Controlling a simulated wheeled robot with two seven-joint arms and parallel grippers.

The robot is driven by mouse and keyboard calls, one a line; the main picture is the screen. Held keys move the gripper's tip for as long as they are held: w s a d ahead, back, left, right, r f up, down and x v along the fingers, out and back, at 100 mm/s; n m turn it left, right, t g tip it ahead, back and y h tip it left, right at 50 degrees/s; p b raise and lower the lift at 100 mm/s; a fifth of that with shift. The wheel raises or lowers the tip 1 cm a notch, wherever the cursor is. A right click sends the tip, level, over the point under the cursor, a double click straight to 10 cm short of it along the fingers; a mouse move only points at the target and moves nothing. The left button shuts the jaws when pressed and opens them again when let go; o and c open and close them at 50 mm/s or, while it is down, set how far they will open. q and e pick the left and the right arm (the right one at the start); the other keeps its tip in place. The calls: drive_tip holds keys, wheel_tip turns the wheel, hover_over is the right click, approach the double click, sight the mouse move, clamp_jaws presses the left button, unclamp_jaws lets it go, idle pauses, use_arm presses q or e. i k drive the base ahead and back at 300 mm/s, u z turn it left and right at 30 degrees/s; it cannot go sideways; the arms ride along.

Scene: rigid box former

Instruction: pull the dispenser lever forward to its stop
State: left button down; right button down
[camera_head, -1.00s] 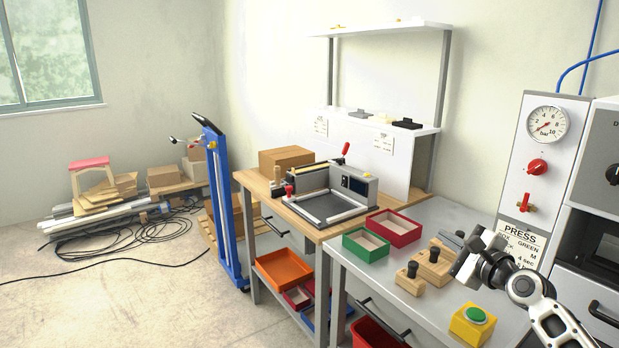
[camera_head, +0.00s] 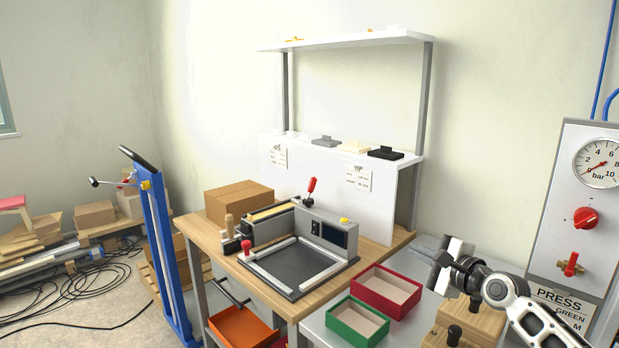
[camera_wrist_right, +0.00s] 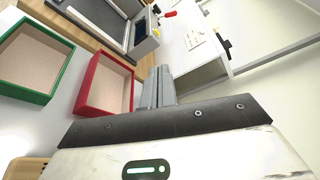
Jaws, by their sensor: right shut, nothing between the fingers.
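The grey forming machine (camera_head: 330,232) stands on the wooden bench in the head view. A lever with a red grip (camera_head: 312,186) rises upright from its back; it looks like the dispenser lever, though I cannot be sure. A red knob (camera_head: 246,248) is at the machine's front left. In the right wrist view the red grip (camera_wrist_right: 169,14) shows at the top, beyond the fingers. My right gripper (camera_head: 444,264) is shut and empty, right of the machine and well apart from the lever. It also shows in the wrist view (camera_wrist_right: 157,86). My left gripper is out of view.
A red tray (camera_head: 388,291) and a green tray (camera_head: 358,321) lie on the grey table between my right gripper and the machine. A cardboard box (camera_head: 239,203) sits behind the machine. A white shelf unit (camera_head: 345,43) stands behind. The press panel (camera_head: 577,225) is at the right.

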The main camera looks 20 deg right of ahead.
sight(313, 181)
drive_tip(key=i, duration=1.2)
drive_tip(key=u, duration=0.1)
